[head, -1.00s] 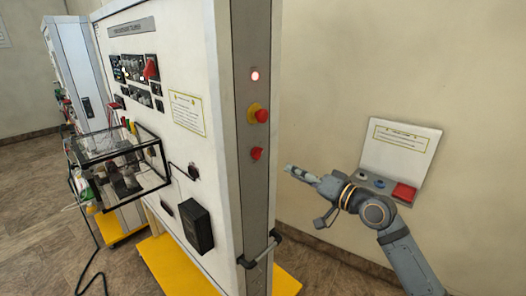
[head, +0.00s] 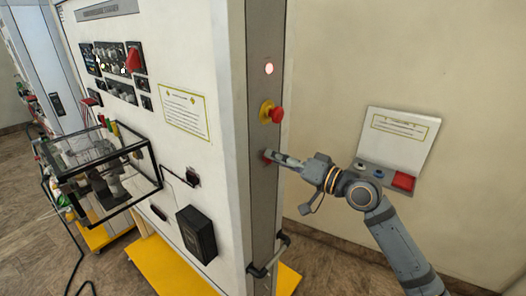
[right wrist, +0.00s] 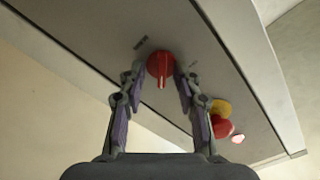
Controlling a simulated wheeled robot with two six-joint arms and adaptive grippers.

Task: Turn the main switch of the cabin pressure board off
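The main switch, a red rotary knob (head: 266,157), sits on the narrow grey side face of the white cabin pressure board (head: 225,95). My right gripper (head: 278,160) is at this knob and partly hides it in the head view. In the right wrist view, the knob (right wrist: 161,65) shows between the fingertips of my open right gripper (right wrist: 160,74). Its raised grip points down towards the gripper in that picture. One finger is on each side, with a small gap visible; contact cannot be told. A round lamp (head: 268,68) glows above. My left gripper is not in view.
A red button on a yellow base (head: 271,112) is just above the knob. A black handle (head: 268,258) sticks out lower down. A sloped panel with a red block (head: 403,181) is by the wall at right. A clear-walled box (head: 100,165) juts from the front.

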